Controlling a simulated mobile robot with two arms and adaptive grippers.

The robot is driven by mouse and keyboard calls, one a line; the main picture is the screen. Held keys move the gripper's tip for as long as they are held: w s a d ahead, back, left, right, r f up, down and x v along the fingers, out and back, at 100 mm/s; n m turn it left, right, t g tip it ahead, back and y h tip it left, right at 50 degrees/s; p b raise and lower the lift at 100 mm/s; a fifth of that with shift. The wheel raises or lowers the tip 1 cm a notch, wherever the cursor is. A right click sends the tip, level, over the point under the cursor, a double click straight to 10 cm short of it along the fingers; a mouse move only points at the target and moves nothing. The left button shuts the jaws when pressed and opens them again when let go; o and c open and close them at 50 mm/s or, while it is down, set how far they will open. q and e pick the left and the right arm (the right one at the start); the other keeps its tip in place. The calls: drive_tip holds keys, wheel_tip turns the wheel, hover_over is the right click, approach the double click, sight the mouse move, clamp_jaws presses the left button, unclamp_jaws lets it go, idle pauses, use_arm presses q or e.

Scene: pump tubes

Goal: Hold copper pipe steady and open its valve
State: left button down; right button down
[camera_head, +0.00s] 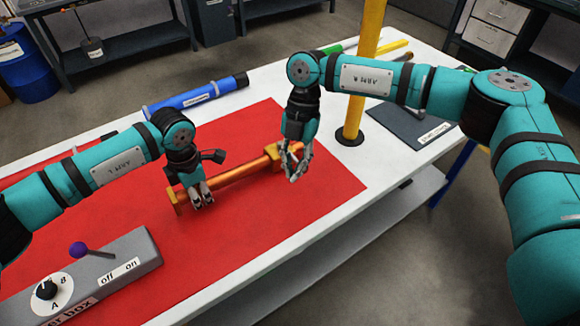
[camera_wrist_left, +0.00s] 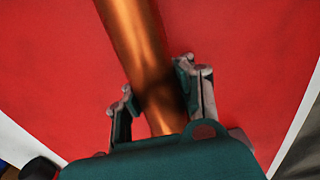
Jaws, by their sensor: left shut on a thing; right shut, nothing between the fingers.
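The copper pipe (camera_head: 235,177) lies on the red mat (camera_head: 255,235), running from lower left to upper right, with a block-like fitting at each end. My left gripper (camera_head: 202,201) is shut on the pipe near its left end. In the left wrist view the pipe (camera_wrist_left: 136,45) passes between the left gripper's two fingers (camera_wrist_left: 160,95). My right gripper (camera_head: 293,174) is at the pipe's right end, pointing down, with its fingers shut and nothing between them. It partly hides the right fitting (camera_head: 276,152), and I cannot make out the valve's position.
A grey control box (camera_head: 125,262) with a purple-knobbed lever stands at the lower left. A blue tube (camera_head: 195,96) lies behind the mat. A yellow post (camera_head: 362,75) rises right of my right gripper, near a dark labelled plate (camera_head: 415,124). The mat's front right is clear.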

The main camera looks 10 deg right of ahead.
drive_tip(key=shift+w+d, duration=0.15)
drive_tip(key=shift+w, duration=0.05)
drive_tip(key=shift+w+d+f, duration=0.1)
drive_tip(key=shift+d, duration=0.5)
drive_tip(key=w+d+n+h, duration=0.3)
drive_tip(key=w+d+n, duration=0.5)
drive_tip(key=n, duration=0.3)
drive_tip(key=shift+w+d+f, duration=0.35)
drive_tip(key=shift+w+d, duration=0.05)
drive_tip(key=shift+w, duration=0.05)
idle(0.3)
drive_tip(key=shift+a, duration=0.2)
idle(1.2)
